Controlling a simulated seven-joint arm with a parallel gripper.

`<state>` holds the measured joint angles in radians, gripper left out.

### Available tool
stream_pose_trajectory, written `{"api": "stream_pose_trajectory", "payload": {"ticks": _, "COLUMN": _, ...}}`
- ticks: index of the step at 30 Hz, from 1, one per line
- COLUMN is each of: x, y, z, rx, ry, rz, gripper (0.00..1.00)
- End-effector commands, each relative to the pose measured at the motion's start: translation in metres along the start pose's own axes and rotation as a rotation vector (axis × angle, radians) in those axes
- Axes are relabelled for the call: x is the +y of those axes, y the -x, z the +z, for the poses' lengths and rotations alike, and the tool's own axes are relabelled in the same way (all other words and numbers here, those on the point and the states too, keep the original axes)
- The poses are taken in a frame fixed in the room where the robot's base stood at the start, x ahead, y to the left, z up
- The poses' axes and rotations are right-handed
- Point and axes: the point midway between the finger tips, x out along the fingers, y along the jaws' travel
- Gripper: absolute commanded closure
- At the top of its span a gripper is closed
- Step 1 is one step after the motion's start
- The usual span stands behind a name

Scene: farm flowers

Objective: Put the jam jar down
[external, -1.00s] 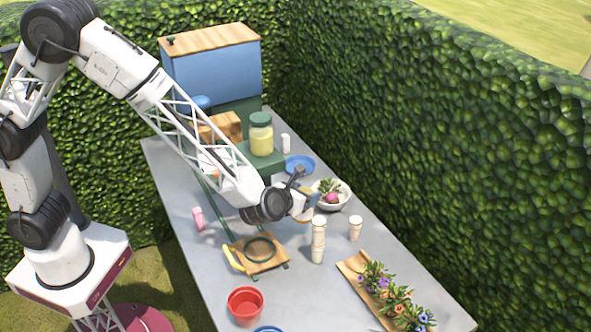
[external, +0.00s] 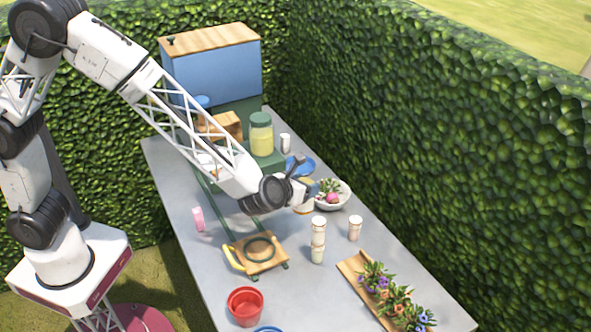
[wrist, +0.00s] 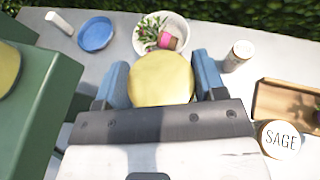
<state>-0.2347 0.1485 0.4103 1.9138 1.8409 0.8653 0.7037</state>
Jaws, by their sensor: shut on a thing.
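My gripper (wrist: 162,82) is shut on a round thing with a dull yellow top, which I take to be the jam jar (wrist: 162,76). Its blue fingers press on both sides, and the jar's lower part is hidden in the wrist view. My wrist largely hides the held jar there.
A blue plate (wrist: 97,34) and a white cylinder (wrist: 60,22) stand beyond. A small jar (external: 355,228) and a wooden flower tray (external: 350,267) are right. A green stand (external: 268,160) bears a large yellow jar (external: 261,136). Grey tabletop shows between them.

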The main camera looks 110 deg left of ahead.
Motion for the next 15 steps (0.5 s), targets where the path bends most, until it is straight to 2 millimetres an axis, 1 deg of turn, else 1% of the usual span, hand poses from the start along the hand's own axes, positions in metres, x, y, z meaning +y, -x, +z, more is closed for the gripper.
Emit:
{"api": "stream_pose_trajectory", "payload": {"ticks": 5, "x": 0.0, "y": 0.003, "z": 0.007, "rx": -0.002, "ry": 0.003, "rz": -0.001, "gripper": 0.76}}
{"api": "stream_pose_trajectory", "payload": {"ticks": 8, "x": 0.0, "y": 0.007, "z": 0.017, "rx": -0.002, "ry": 0.003, "rz": 0.0, "gripper": 0.76}}
{"api": "stream_pose_trajectory", "payload": {"ticks": 11, "x": 0.0, "y": 0.013, "z": 0.032, "rx": -0.003, "ry": 0.003, "rz": -0.001, "gripper": 0.76}}
{"api": "stream_pose_trajectory", "payload": {"ticks": 15, "x": 0.0, "y": 0.023, "z": 0.056, "rx": -0.002, "ry": 0.004, "rz": -0.002, "gripper": 0.76}}
